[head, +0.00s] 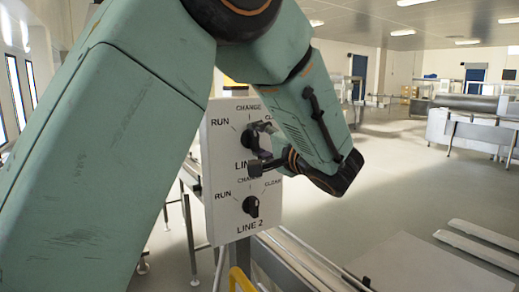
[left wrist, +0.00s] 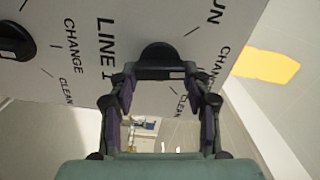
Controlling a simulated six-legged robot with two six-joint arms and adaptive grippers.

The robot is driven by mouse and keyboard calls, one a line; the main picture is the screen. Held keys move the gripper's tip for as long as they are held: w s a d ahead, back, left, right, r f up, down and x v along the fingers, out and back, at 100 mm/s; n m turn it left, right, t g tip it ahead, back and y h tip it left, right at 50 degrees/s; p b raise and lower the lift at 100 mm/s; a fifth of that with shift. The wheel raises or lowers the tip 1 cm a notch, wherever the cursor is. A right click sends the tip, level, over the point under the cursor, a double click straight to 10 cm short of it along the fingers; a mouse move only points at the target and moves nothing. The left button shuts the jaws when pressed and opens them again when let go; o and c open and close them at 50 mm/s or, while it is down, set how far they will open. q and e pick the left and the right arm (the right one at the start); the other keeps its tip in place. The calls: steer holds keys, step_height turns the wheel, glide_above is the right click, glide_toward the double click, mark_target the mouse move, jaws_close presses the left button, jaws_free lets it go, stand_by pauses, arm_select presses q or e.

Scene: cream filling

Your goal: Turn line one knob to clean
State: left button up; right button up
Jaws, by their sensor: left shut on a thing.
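The line one knob (head: 249,138) is a black dial, the upper of two on a white panel (head: 222,170) marked RUN, CHANGE and CLEAN. My left gripper (head: 262,150) is at this knob, its fingers covering part of the dial and of the CLEAN label. In the left wrist view the knob (left wrist: 157,52) sits at the fingertips of my left gripper (left wrist: 160,75), which is shut on it. Its pointer is hidden, so its setting cannot be told. My right gripper is not in view.
The line two knob (head: 251,206) is below on the same panel and shows at the left in the left wrist view (left wrist: 14,42). A yellow rail (head: 240,280) and a conveyor frame (head: 290,262) stand below. Open floor lies to the right.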

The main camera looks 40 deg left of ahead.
arm_select(q)
steer(key=m, duration=0.2)
steer(key=shift+f+m+b, duration=0.25)
steer(key=shift+m+b, duration=0.1)
steer(key=shift+m, duration=0.05)
steer(key=m, duration=0.2)
steer(key=shift+m, duration=0.4)
steer(key=m, duration=0.2)
steer(key=shift+m, duration=0.3)
steer(key=shift+s+f+m+p, duration=0.15)
steer(key=shift+m+p, duration=0.5)
steer(key=shift+m, duration=0.75)
steer(key=o, duration=1.1)
steer(key=shift+o, duration=0.3)
